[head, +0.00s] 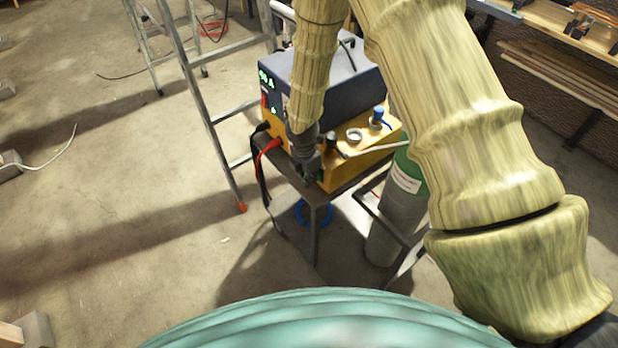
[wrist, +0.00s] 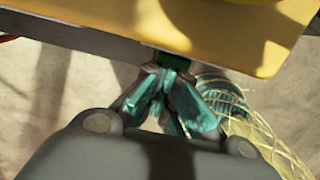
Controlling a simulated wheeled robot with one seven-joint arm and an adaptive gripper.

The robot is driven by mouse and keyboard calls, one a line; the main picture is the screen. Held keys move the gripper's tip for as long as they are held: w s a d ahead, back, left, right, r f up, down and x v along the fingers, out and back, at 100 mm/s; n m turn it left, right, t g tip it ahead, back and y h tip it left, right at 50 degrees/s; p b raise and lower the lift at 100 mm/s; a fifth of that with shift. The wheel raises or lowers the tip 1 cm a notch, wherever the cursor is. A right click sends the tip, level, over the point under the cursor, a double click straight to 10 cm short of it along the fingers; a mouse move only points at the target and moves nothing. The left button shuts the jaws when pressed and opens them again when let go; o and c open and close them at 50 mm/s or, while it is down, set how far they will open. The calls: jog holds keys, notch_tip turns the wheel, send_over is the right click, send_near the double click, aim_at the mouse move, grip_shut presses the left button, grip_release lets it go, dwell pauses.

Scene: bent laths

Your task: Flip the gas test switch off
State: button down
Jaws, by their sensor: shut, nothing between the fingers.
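A welding machine with a blue-grey body (head: 345,72) and a yellow lower part (head: 375,150) stands on a small dark table in the head view. Its green display is lit at the left end. My gripper (head: 310,172) is shut and empty at the near edge of the yellow part. In the wrist view the closed teal fingertips (wrist: 168,78) lie right at a small dark green part (wrist: 168,60) on the edge below the yellow panel (wrist: 215,25). I cannot tell if they touch it. No gas test switch can be made out; my gripper may hide it.
A grey gas cylinder (head: 385,222) with a green top stands right of the table. A metal ladder (head: 197,95) stands at the left. Red and black cables (head: 262,160) hang from the machine's left side. The floor at left is mostly clear.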

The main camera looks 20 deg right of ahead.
jog(key=shift+r+p, duration=0.55)
jog(key=shift+r, duration=0.25)
jog(key=shift+s+a+f, duration=0.1)
jog(key=shift+a, duration=0.3)
jog(key=s+a+r+b, duration=0.2)
jog(key=a+r, duration=0.4)
jog(key=r, duration=0.3)
jog(key=shift+s+b, duration=0.15)
jog(key=shift+b, duration=0.2)
